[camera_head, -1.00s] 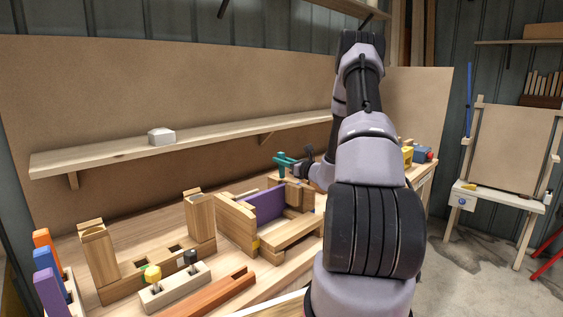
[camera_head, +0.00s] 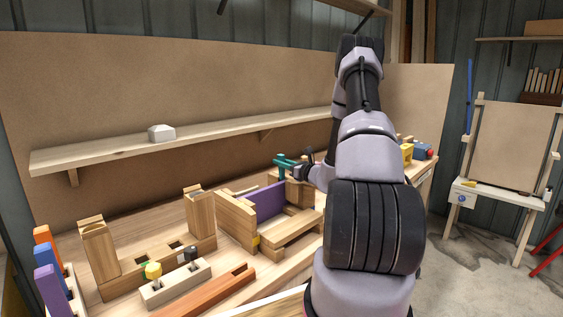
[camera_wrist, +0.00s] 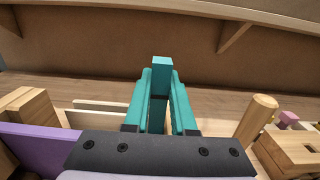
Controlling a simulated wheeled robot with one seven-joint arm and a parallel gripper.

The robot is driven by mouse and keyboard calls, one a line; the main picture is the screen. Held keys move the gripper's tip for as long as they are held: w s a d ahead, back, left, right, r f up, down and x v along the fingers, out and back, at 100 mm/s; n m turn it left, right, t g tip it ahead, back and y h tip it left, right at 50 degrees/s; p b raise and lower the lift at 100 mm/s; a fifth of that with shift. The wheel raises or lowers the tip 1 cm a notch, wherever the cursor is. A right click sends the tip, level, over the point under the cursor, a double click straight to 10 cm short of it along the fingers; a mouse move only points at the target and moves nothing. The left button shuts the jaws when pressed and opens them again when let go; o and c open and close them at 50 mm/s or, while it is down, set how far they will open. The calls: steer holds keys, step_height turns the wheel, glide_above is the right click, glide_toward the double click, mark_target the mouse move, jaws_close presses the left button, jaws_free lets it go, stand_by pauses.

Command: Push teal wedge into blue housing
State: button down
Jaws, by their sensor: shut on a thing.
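My gripper (camera_wrist: 160,95) has teal fingers and is shut on a small teal piece, which looks like the teal wedge (camera_wrist: 162,66). The wedge stands between the fingertips in the wrist view. In the head view my gripper (camera_head: 285,163) is beyond the purple panel, in front of the back board, above the bench. The wedge cannot be told apart from the teal fingers there. A blue block (camera_head: 419,150) with a red knob sits at the bench's far right end. I cannot tell whether it is the blue housing.
A purple panel (camera_head: 270,203) stands in a wooden frame (camera_head: 236,220) beside the gripper. A wooden peg (camera_wrist: 257,119) rises to the right in the wrist view. A shelf (camera_head: 110,153) runs along the back board. Colored blocks (camera_head: 47,262) stand at the bench's left.

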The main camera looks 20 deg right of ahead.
steer(key=shift+f, duration=1)
steer(key=c, duration=0.7)
jaws_free()
steer(key=shift+o, duration=0.2)
steer(key=v, duration=1)
steer(key=shift+s+d, duration=0.15)
steer(key=shift+s, duration=0.2)
